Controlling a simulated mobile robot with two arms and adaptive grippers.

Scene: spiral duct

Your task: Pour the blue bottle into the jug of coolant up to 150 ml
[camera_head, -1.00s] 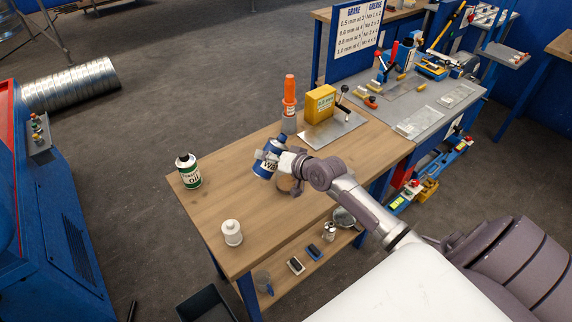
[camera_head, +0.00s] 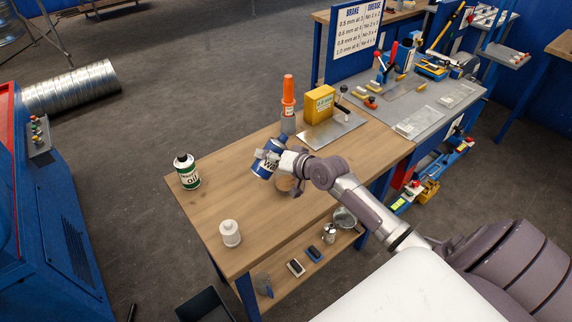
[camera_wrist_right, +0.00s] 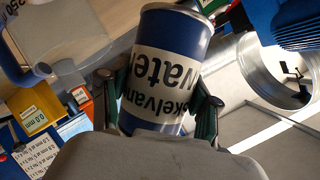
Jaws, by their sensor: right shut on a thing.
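The blue bottle (camera_head: 266,160), with a white label reading "water", is tilted above the wooden bench in the head view. My right gripper (camera_head: 286,164) is shut around its side; in the right wrist view the bottle (camera_wrist_right: 165,70) sits between both fingers. A clear vessel with a "250" mark, likely the jug (camera_wrist_right: 62,28), fills the upper left of the right wrist view. In the head view a greyish clear shape behind the bottle (camera_head: 288,124) may be this jug. I cannot make out any liquid level or stream. My left gripper is not in view.
On the wooden bench (camera_head: 222,190) stand a green-and-white oil bottle (camera_head: 187,172) and a white bottle (camera_head: 230,233). An orange bottle (camera_head: 288,90) and a yellow box (camera_head: 319,104) stand behind my gripper. The bench's left part between the bottles is clear.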

